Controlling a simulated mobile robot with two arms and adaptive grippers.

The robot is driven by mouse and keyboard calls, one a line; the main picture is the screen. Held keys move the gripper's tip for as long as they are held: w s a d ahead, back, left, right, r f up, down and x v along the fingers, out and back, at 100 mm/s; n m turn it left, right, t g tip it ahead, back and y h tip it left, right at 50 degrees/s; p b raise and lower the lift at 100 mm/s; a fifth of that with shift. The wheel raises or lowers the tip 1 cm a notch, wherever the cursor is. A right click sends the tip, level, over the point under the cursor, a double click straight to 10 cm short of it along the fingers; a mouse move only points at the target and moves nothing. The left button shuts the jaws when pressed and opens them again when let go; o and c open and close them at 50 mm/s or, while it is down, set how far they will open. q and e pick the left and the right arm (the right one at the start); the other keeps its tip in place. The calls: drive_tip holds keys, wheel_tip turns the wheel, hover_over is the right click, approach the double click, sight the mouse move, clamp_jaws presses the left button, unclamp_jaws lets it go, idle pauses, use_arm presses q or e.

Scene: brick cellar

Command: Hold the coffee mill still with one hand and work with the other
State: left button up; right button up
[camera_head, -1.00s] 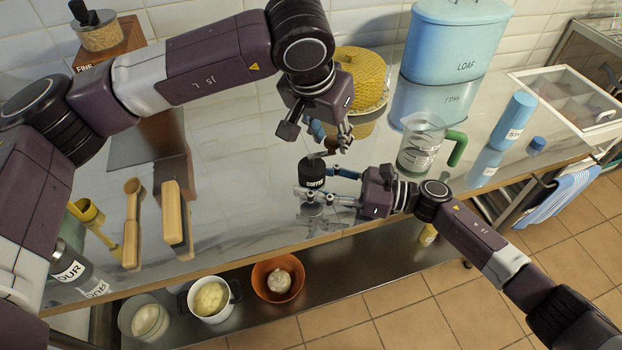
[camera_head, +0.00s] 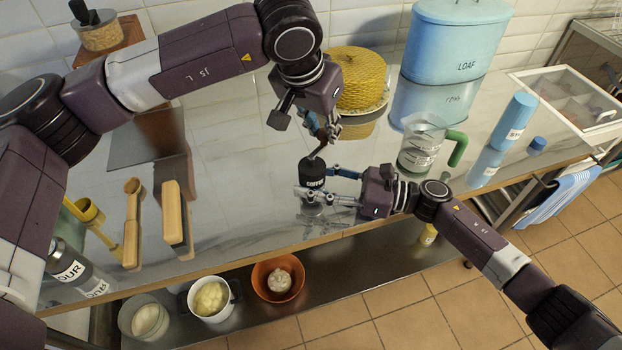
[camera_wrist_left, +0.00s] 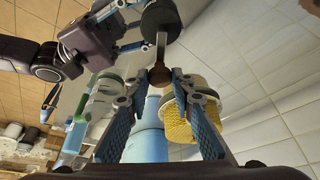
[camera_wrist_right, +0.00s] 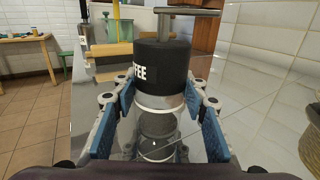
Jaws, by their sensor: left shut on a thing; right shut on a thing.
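The coffee mill (camera_head: 312,173) stands upright on the steel counter, with a black body, white lettering and a crank on top. My right gripper (camera_head: 316,184) is shut around its lower part. In the right wrist view the black body (camera_wrist_right: 160,65) rises between the fingers, with the crank arm (camera_wrist_right: 187,11) above it. My left gripper (camera_head: 323,137) is shut on the crank's brown knob, above and slightly right of the mill in the head view. In the left wrist view the knob (camera_wrist_left: 160,75) sits between the fingertips, and the crank arm runs to the mill top (camera_wrist_left: 160,17).
A glass jug with green handle (camera_head: 421,147) stands right of the mill. A yellow woven dome (camera_head: 361,78) and blue loaf bin (camera_head: 456,42) are behind. Wooden utensils (camera_head: 133,222) lie left. Bowls, including an orange one (camera_head: 262,286), are on the lower shelf.

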use_arm(q)
drive_tip(key=shift+w+a, duration=0.15)
drive_tip(key=shift+a, duration=0.5)
drive_tip(key=shift+w+a, duration=0.15)
drive_tip(key=shift+a, duration=0.45)
drive_tip(key=shift+s+a, duration=0.3)
drive_tip(key=shift+a, duration=0.25)
drive_tip(key=shift+s+a, duration=0.25)
drive_tip(key=shift+a, duration=0.3)
